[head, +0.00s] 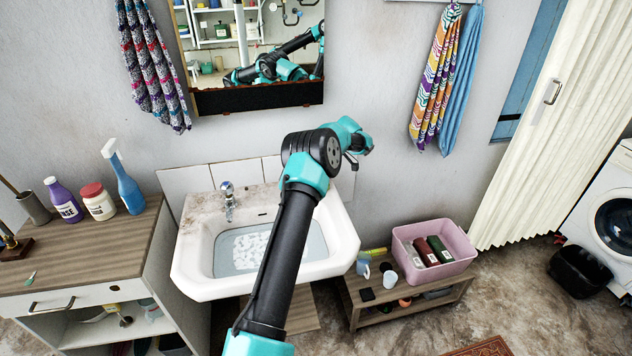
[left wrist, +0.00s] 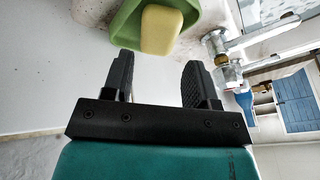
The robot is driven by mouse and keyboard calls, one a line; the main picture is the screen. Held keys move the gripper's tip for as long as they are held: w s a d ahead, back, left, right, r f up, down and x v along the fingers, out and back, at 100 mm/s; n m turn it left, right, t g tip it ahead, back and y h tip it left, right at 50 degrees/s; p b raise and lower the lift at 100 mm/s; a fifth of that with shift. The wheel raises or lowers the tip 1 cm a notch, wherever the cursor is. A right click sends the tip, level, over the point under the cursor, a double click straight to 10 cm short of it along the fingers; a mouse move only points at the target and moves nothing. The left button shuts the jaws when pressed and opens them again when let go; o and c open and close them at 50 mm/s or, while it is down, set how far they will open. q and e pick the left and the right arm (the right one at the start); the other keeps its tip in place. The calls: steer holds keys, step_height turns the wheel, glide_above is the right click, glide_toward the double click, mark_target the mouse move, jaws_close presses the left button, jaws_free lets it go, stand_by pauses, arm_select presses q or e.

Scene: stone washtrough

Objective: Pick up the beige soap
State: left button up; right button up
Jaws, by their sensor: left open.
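The beige soap (left wrist: 162,28) lies in a green soap dish (left wrist: 126,34) at the top of the left wrist view. In the head view I cannot make out the soap or the dish. My left gripper (left wrist: 158,63) is open and empty. In the left wrist view its fingers point toward the dish, with the soap just beyond the gap between the tips and apart from them. In the head view the left gripper (head: 352,160) is partly hidden behind my wrist, above the right side of the sink. My right gripper is not in view.
The white sink (head: 190,262) holds water, and its tap (head: 229,200) stands at the back; the tap (left wrist: 222,45) is right of the dish in the wrist view. A cabinet with bottles (head: 128,180) is left. A pink basket (head: 448,268) sits on a low bench right.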

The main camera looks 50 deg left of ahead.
arm_select(q)
steer(key=shift+x, duration=2.55)
steer(key=shift+c, duration=0.4)
steer(key=c, duration=0.6)
steer(key=shift+r, duration=0.1)
steer(key=shift+r, duration=1.75)
steer(key=s+d, duration=0.3)
steer(key=d, duration=0.1)
steer(key=s+d+r, duration=0.1)
steer(key=s+d, duration=0.6)
steer(key=d, duration=0.1)
steer(key=shift+s+r, duration=0.15)
steer(key=shift+s, duration=0.1)
